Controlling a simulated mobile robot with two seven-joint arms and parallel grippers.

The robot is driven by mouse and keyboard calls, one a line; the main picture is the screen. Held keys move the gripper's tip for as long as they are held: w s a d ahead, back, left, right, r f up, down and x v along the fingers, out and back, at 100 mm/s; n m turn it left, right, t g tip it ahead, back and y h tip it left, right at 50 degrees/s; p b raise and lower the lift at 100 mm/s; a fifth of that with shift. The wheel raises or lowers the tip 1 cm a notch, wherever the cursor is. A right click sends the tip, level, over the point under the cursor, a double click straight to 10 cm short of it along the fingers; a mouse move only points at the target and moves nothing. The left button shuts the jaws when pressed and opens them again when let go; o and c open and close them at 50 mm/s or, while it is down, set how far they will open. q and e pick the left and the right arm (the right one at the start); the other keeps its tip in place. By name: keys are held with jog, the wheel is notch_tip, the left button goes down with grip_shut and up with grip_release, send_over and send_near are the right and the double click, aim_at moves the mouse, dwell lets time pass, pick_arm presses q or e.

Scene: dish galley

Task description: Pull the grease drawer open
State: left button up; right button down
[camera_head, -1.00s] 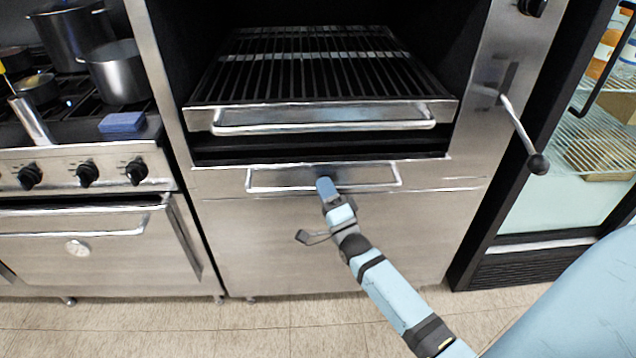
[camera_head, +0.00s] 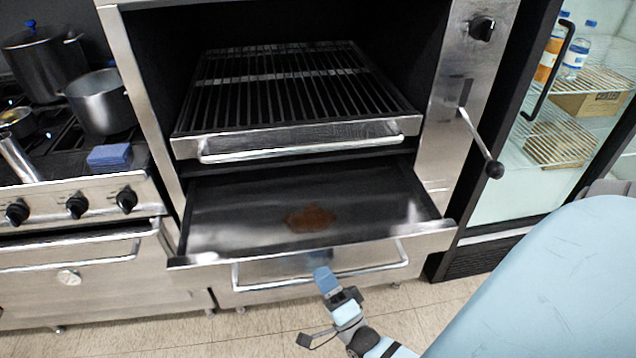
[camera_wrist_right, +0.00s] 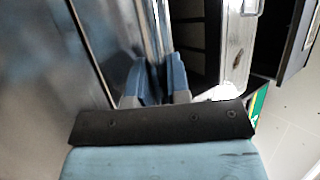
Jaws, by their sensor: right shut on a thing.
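The grease drawer (camera_head: 250,217) is a shallow metal tray below the grill grate, pulled well out, with a brown grease patch (camera_head: 310,218) on its floor. Its bar handle (camera_head: 382,270) runs along the lower front. My right gripper (camera_head: 322,274) is shut on the handle near its middle. In the right wrist view, the blue fingertips (camera_wrist_right: 161,80) are close together against a bright metal edge; the handle's grasped part is hidden between them. My left gripper is in neither view.
The grill grate (camera_head: 290,95) with its own handle (camera_head: 300,150) sits above the drawer. A lever with a black knob (camera_head: 494,169) sticks out at right. A stove with pots (camera_head: 98,100) stands left, a glass-door fridge (camera_head: 540,150) right.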

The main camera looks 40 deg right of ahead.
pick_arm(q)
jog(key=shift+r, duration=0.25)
pick_arm(e)
jog(key=shift+s+a, duration=0.4)
jog(key=shift+s, duration=0.25)
jog(key=shift+s+a, duration=0.35)
jog(key=shift+s, duration=0.25)
jog(key=c, duration=1.4)
grip_release()
